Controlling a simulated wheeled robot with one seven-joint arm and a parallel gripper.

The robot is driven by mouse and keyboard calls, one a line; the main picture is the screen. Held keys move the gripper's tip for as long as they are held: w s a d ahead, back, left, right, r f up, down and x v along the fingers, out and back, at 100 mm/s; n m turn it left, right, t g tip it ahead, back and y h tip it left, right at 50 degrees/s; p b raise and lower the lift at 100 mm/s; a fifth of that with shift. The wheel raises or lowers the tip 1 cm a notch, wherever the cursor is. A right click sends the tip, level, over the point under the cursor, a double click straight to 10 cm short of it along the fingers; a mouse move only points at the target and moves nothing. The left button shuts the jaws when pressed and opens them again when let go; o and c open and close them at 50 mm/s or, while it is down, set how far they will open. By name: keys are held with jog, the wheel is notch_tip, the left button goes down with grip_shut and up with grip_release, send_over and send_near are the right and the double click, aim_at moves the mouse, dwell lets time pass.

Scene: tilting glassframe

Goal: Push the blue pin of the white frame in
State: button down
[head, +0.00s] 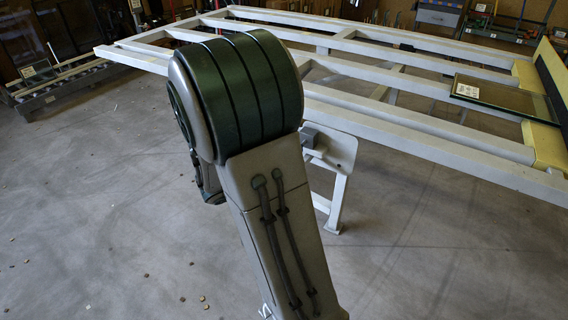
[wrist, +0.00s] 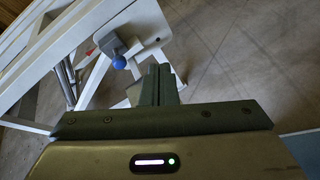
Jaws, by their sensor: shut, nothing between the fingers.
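The blue pin (wrist: 118,62) is a small round blue knob on the grey block and pale plate (wrist: 135,30) of the white frame, in the upper middle of the wrist view. My gripper (wrist: 158,72) is shut and empty. Its fingertips lie to the right of the pin and a little lower in the picture; a small gap shows between them. In the head view the white frame (head: 420,135) stretches across the upper right, with its plate (head: 338,150) just right of my arm. My arm hides the gripper there, and the blue pin cannot be seen.
A glass panel (head: 500,95) lies on the frame's bars at the right, near yellow pads (head: 543,145). A frame leg (head: 338,203) stands below the plate. The grey floor (head: 430,260) in front is mostly open, with small scraps at lower left.

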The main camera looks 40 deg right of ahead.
jog(key=w+f+n+t+b, duration=0.1)
jog(key=w+f+n, duration=0.1)
jog(key=w+f+n+t+b, duration=0.1)
jog(key=w+f+n+t, duration=0.1)
jog(key=w+f+n, duration=0.1)
jog(key=w+f+n+t+h+b, duration=0.1)
jog(key=w+f+n, duration=0.1)
jog(key=shift+w+d+f+n+t, duration=0.25)
jog(key=shift+w+f+n+t, duration=0.05)
jog(key=shift+w, duration=0.05)
jog(key=b+x, duration=0.2)
jog(key=x, duration=1.2)
jog(key=shift+w+r+b, duration=0.1)
jog(key=shift+r+b, duration=0.05)
jog(key=shift+b, duration=0.15)
